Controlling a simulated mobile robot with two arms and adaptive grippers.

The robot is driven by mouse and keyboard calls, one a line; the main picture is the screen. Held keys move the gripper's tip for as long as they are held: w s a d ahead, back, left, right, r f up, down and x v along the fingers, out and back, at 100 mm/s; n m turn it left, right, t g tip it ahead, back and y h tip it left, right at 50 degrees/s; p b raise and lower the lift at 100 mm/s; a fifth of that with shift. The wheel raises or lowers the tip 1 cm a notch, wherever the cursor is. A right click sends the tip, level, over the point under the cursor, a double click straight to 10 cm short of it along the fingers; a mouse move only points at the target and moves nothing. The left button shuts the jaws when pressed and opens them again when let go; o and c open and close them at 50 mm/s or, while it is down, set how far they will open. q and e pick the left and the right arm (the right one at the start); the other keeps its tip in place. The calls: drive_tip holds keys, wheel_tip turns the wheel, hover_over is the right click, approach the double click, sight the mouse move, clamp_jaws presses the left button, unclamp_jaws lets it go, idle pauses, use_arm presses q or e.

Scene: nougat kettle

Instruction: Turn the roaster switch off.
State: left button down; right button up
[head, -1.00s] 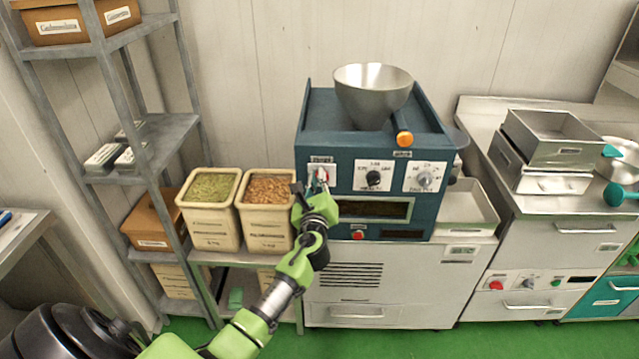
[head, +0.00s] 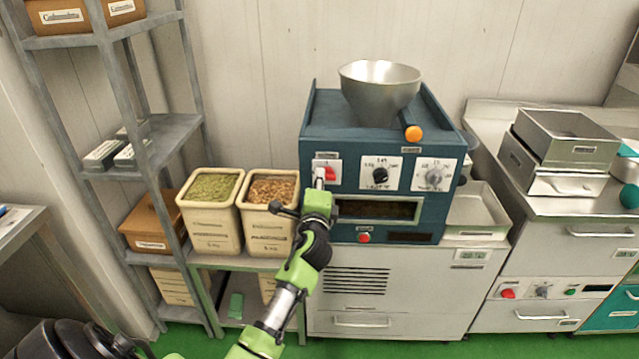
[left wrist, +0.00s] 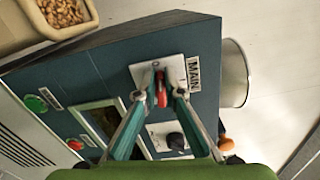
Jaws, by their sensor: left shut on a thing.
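The roaster (head: 460,200) is a dark blue box machine with a metal hopper on top. Its red main switch (head: 330,173) sits on a white plate at the upper left of the front panel. In the left wrist view the red switch lever (left wrist: 160,90) lies between my finger pads, beside a MAIN label. My left gripper (left wrist: 161,92) is shut on the lever; in the head view the gripper (head: 319,183) reaches the plate from below and partly covers it. I cannot tell the switch's exact position. My right gripper is not in view.
Two dials, one black (head: 380,175) and one grey (head: 433,177), sit right of the switch. Two bins of nuts and seeds (head: 268,225) stand close left of the roaster. An orange-ended handle (head: 414,133) juts out below the hopper (head: 380,95).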

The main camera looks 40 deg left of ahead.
use_arm(q)
drive_tip(key=shift+f+n+b, duration=0.2)
drive_tip(key=shift+n+b, duration=0.15)
drive_tip(key=shift+n, duration=0.45)
drive_tip(key=c, duration=2.1)
unclamp_jaws()
drive_tip(key=shift+c, duration=0.2)
drive_tip(key=v, duration=1.2)
